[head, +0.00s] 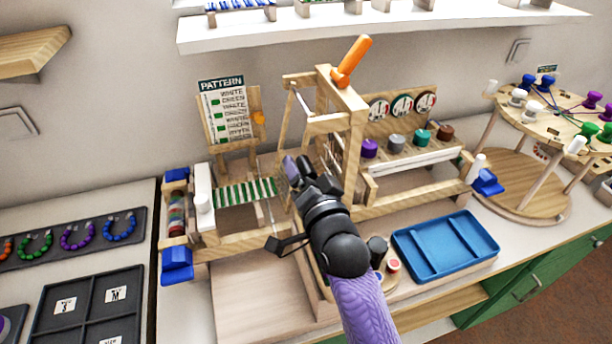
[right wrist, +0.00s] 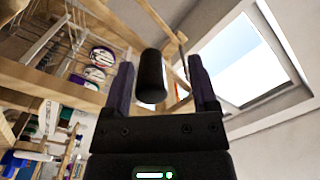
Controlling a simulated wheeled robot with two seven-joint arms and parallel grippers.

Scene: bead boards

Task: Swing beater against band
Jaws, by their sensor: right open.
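A wooden loom (head: 225,243) stands on the counter with a green-and-white striped band (head: 247,190) stretched at its left. Tall wooden uprights (head: 352,135) rise at its middle; I cannot clearly tell the beater's frame from them. My right gripper (head: 298,172) reaches over the loom just right of the band. In the right wrist view its two fingers (right wrist: 160,88) are open, and a black rounded handle (right wrist: 152,75) lies between them with gaps on both sides. The gripper hides this handle in the head view. My left gripper is not in view.
An orange lever (head: 351,60) tops the loom's frame. A pattern card (head: 224,110) stands behind. A blue tray (head: 445,247) lies at front right, a round braiding stand (head: 520,185) at far right. Dark trays (head: 90,303) lie left. A white shelf (head: 380,27) hangs above.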

